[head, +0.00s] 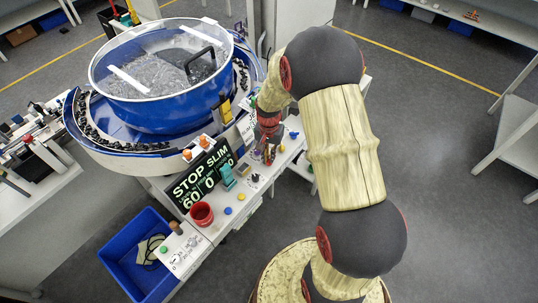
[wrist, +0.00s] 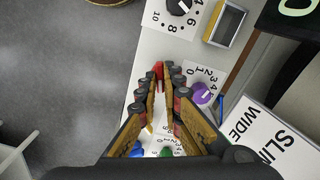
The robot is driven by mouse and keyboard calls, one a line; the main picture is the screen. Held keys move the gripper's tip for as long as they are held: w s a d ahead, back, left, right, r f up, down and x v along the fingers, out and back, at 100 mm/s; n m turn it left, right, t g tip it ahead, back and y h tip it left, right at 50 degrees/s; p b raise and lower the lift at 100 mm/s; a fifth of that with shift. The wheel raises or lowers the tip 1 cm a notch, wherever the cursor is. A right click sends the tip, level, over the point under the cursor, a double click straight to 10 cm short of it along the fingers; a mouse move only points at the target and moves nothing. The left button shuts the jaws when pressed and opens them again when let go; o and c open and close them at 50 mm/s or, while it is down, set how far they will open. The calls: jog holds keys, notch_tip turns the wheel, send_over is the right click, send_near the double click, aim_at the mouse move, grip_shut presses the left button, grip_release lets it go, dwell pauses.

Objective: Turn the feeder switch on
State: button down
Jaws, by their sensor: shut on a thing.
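My gripper (head: 268,150) is over the white control panel beside the bowl feeder (head: 150,118). In the wrist view, my gripper (wrist: 158,84) has its fingers closed in around a small red piece (wrist: 158,69), perhaps a switch handle, at their tips. A purple knob (wrist: 202,94) on a numbered dial sits just right of the fingers. A black knob (wrist: 179,6) on a numbered dial is farther up. A green knob (wrist: 166,151) shows between the finger bases. I cannot read a label naming the feeder switch. The fingers hide part of the panel.
The STOP and SLIM signs (head: 200,178) stand along the panel beside a teal piece (head: 228,177). A red cup (head: 201,214) stands near the panel's front end. A blue bin (head: 140,255) is below. The floor to the right is clear.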

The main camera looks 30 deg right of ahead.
jog(key=m+p, duration=0.1)
jog(key=m, duration=0.5)
jog(key=m+p, duration=0.1)
jog(key=m, duration=0.5)
jog(key=shift+m, duration=0.3)
dwell(0.4)
jog(key=c, duration=2)
grip_release()
jog(key=shift+o, duration=0.2)
notch_tip(320, 180, up, 12)
